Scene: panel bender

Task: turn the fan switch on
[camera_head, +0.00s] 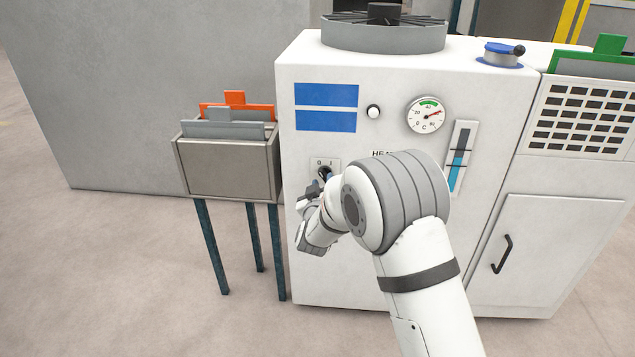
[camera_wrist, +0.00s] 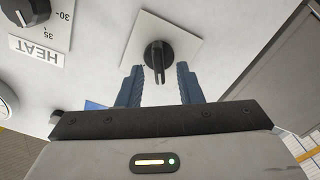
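A black rotary switch (camera_head: 325,173) sits on a light plate marked 0 and I, low on the left of the white machine's front. It also shows in the wrist view (camera_wrist: 158,53), where its plate (camera_wrist: 183,42) looks tilted. No fan label is visible on it, and I cannot tell which mark its handle points to. My gripper (camera_head: 316,188) is right at the switch in the head view, partly hidden by my arm. In the wrist view my gripper (camera_wrist: 158,72) is open, with one blue finger on each side of the switch's handle and gaps between; nothing is held.
A HEAT knob (camera_wrist: 36,10) is on the same panel, upside down in the wrist view. A dial gauge (camera_head: 426,115), white button (camera_head: 373,112) and blue level strip (camera_head: 460,158) are higher up. A grey bin (camera_head: 226,172) on legs stands close at left.

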